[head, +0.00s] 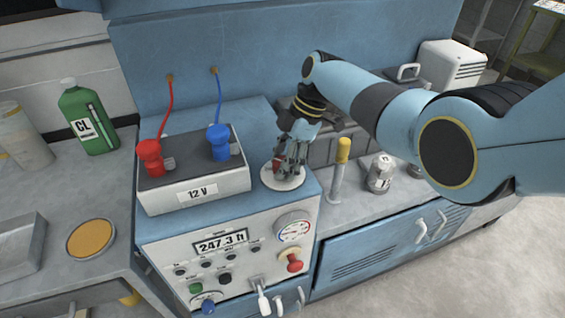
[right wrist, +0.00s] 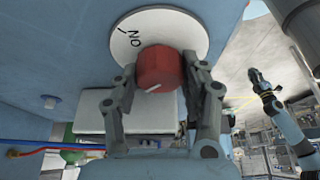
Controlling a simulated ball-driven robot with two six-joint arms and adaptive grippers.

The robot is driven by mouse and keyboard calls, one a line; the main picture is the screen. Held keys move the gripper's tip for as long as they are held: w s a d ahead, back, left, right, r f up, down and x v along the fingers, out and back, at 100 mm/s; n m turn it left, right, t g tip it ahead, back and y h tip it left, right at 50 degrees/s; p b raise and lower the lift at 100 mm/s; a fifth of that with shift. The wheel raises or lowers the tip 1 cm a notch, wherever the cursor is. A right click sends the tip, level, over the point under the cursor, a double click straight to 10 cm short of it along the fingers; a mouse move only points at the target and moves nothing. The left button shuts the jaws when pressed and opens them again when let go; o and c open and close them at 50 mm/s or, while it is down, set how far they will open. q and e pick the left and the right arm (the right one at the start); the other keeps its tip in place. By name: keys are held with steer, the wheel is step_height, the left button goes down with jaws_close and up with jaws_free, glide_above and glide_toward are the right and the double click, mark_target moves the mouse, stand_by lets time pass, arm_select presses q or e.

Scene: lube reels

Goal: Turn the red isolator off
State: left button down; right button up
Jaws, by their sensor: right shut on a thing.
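The red isolator knob (right wrist: 160,68) sits on a round white plate (right wrist: 190,30) marked ON. A short white mark shows on the knob's lower edge in the right wrist view, on the side away from the word ON. In the head view the white plate (head: 283,181) lies on the blue console's top, with the knob mostly hidden by my fingers. My right gripper (right wrist: 160,75) is shut on the knob, one finger on each side; it also shows in the head view (head: 288,160). A small dark gripper (right wrist: 258,76), seemingly my left, shows far off; its jaws are too small to judge.
The 12 V battery (head: 195,185) with red and blue terminals stands left of the isolator. A yellow-topped cylinder (head: 341,165) and a small metal canister (head: 380,172) stand to the right. A red button (head: 292,263) and levers are on the console front.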

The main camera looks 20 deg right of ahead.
steer(key=shift+d, duration=0.1)
steer(key=o, duration=1.2)
steer(key=v, duration=1.2)
